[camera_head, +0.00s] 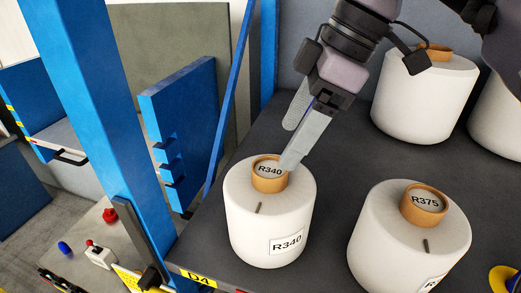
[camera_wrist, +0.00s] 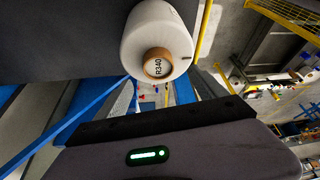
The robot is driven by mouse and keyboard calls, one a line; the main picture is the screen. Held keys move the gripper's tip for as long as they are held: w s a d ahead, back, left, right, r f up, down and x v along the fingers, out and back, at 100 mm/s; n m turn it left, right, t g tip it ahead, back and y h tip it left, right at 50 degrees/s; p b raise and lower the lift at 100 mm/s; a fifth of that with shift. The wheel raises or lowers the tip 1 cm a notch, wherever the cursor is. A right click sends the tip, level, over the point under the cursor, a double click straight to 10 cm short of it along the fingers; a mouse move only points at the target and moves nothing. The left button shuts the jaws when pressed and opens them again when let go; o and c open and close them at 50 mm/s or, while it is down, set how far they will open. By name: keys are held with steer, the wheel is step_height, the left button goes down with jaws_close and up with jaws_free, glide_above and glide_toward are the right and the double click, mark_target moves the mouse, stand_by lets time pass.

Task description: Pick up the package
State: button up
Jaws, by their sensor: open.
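The white yarn bobbin labelled R340 (camera_head: 265,220) stands upright on a dark shelf, its brown core (camera_head: 270,176) facing up. It also shows in the wrist view (camera_wrist: 140,30), at the top centre, with its core end visible. My gripper (camera_head: 291,147) is open and empty, just above and behind the R340 core. One fingertip overlaps the core's right edge in the head view; I cannot tell whether it touches. Nothing is between the fingers.
A bobbin labelled R375 (camera_head: 400,245) stands to the right, and another white bobbin (camera_head: 420,100) stands behind. The dark shelf (camera_head: 335,175) has bare room between them. A blue upright post (camera_head: 100,100) and a blue notched panel (camera_head: 185,120) stand left of the shelf.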

mark_target(274, 167)
steer(key=shift+w+a+f, duration=0.3)
steer(key=shift+a+f, duration=0.2)
steer(key=shift+f, duration=0.3)
steer(key=shift+a+f, duration=0.15)
steer(key=shift+f, duration=0.2)
steer(key=f, duration=0.2)
steer(key=f+b, duration=0.1)
steer(key=f, duration=0.1)
steer(key=shift+s+a, duration=0.2)
steer(key=shift+a, duration=0.1)
steer(key=shift+w+a+f, duration=0.2)
steer(key=shift+w+a, duration=0.1)
steer(key=shift+a, duration=0.05)
steer(key=shift+s+d, duration=0.15)
steer(key=shift+d, duration=0.05)
steer(key=c, duration=0.7)
steer(key=shift+r, duration=0.1)
jaws_close()
